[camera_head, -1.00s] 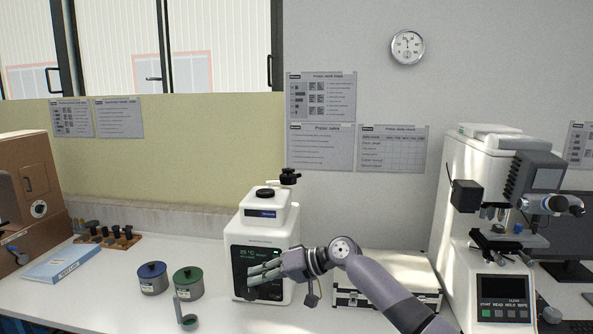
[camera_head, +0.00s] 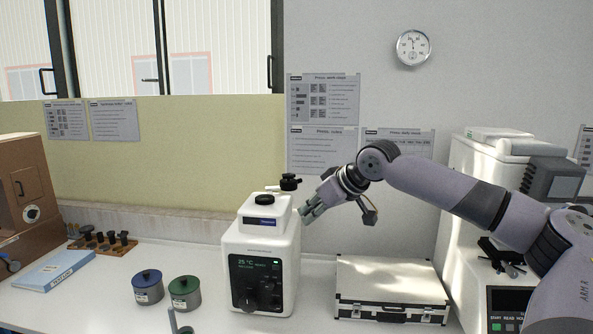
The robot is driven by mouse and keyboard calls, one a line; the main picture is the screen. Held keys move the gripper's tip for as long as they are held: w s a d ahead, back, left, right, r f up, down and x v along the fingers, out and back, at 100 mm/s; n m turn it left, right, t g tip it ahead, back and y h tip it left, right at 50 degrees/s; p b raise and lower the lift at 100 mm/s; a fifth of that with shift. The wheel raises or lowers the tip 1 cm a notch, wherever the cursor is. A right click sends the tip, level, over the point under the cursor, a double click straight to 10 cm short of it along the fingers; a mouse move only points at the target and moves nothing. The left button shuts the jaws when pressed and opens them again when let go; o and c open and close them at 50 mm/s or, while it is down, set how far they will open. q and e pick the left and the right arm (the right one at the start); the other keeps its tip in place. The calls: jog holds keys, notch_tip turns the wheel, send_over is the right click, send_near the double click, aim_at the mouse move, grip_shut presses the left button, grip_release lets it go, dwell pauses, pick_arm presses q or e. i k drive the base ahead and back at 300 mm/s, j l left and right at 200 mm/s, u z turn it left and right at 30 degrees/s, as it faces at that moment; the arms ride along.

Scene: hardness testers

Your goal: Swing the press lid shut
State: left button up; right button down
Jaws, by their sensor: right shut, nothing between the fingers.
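The press (camera_head: 262,258) is a white bench unit with a dark display reading 25 °C, standing in the middle of the bench. A round black piece (camera_head: 264,199) sits on its upper block. A black knob on a pale arm (camera_head: 289,182), perhaps part of the lid, stands above the block's back right; I cannot tell exactly how the lid sits. My right gripper (camera_head: 307,212) is shut and empty, just right of the upper block and below the knob. I cannot tell whether it touches the press. My left gripper is not in view.
A white case (camera_head: 390,280) lies right of the press. A hardness tester (camera_head: 468,190) stands at the far right, partly behind my arm. Blue-lidded (camera_head: 147,287) and green-lidded (camera_head: 185,293) jars stand left of the press. A wooden rack (camera_head: 102,243) and blue book (camera_head: 56,269) are farther left.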

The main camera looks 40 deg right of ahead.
aim_at(285, 184)
jog(key=i+l, duration=0.65)
jog(key=l, duration=0.25)
jog(key=i+l, duration=0.65)
jog(key=l, duration=0.25)
